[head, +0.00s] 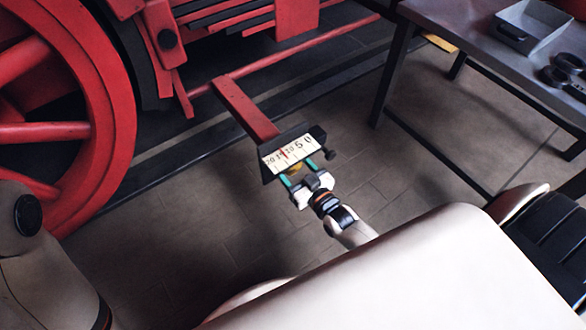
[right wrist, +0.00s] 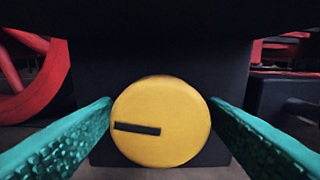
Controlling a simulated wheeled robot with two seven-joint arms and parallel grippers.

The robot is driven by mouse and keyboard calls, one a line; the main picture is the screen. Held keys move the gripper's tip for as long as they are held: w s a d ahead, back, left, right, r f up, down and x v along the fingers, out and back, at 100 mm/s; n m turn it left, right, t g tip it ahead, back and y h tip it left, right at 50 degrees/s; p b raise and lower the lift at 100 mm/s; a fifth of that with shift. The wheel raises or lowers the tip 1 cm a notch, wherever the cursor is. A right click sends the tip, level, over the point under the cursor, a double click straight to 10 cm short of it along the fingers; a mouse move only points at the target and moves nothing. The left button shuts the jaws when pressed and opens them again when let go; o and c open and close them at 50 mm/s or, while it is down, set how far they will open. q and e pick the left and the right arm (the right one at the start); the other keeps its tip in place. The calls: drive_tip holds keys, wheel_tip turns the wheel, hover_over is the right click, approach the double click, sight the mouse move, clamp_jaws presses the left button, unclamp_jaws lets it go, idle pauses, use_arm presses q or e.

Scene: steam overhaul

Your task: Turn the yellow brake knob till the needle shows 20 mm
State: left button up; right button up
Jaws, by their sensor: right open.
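The yellow brake knob (right wrist: 160,140) is round with a dark slot, which lies nearly level and runs from the middle to the left edge. In the head view the knob (head: 297,168) shows partly, below the white scale plate (head: 297,149). The scale runs from 20 at the left to 0 at the right. Its red needle (head: 283,154) stands between the 20 and the 10, around 15; the exact reading is too small to tell. My right gripper (head: 298,172) is open, with a teal finger on either side of the knob; I cannot tell whether they touch it. My left gripper is out of view.
A red bar (head: 247,110) holds the dark gauge bracket. A red spoked wheel (head: 105,90) stands at the left. A dark table (head: 480,45) with a grey tray (head: 545,42) stands at the upper right. The tiled floor around the gauge is clear.

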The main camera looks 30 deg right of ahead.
drive_tip(key=c, duration=0.9)
drive_tip(key=shift+c, duration=0.2)
drive_tip(key=shift+m+p, duration=0.3)
